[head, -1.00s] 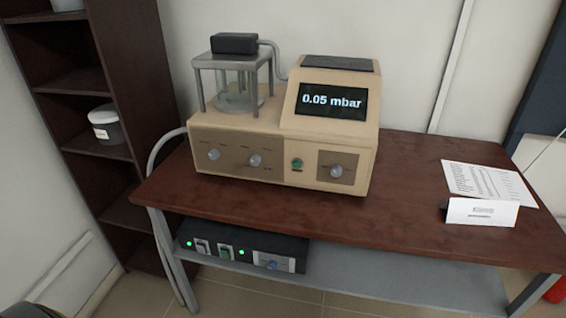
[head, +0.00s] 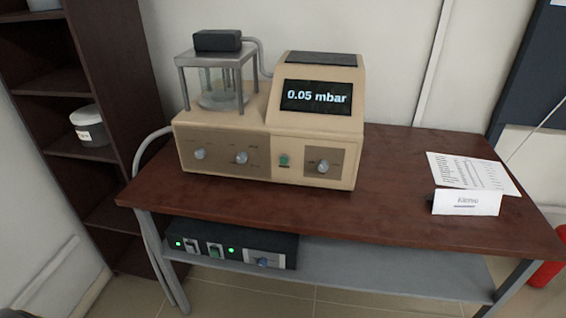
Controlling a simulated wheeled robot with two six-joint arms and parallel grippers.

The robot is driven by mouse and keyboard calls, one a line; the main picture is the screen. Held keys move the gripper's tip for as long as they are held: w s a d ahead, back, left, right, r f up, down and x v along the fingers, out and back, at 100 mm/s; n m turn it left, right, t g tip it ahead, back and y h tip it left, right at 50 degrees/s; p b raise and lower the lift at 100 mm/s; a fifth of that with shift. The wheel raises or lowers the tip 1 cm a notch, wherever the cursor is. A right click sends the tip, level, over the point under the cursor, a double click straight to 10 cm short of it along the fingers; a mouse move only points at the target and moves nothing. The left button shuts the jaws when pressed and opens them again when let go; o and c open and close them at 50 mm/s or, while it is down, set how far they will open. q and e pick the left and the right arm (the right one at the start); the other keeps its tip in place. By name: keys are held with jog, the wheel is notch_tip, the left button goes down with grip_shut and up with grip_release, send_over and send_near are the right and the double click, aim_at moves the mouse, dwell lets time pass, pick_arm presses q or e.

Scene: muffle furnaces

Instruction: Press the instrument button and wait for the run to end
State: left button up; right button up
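The beige instrument (head: 240,167) stands on the dark red-brown table in the head view. Its dark screen (head: 316,97) reads "0.05 mbar". A small green button (head: 284,160) sits on the front panel, left of a knob (head: 323,167) on a brown plate. Two more knobs are on the left of the front. A glass chamber (head: 222,88) under a metal frame with a black block on top stands on the instrument's left part. Neither of my grippers shows in the head view.
The table (head: 390,210) is bare to the right of the instrument, up to a white folded card (head: 467,203) and a printed sheet (head: 470,172). A black box (head: 225,247) with green lights rests on the lower shelf. A dark bookcase (head: 112,60) stands at left.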

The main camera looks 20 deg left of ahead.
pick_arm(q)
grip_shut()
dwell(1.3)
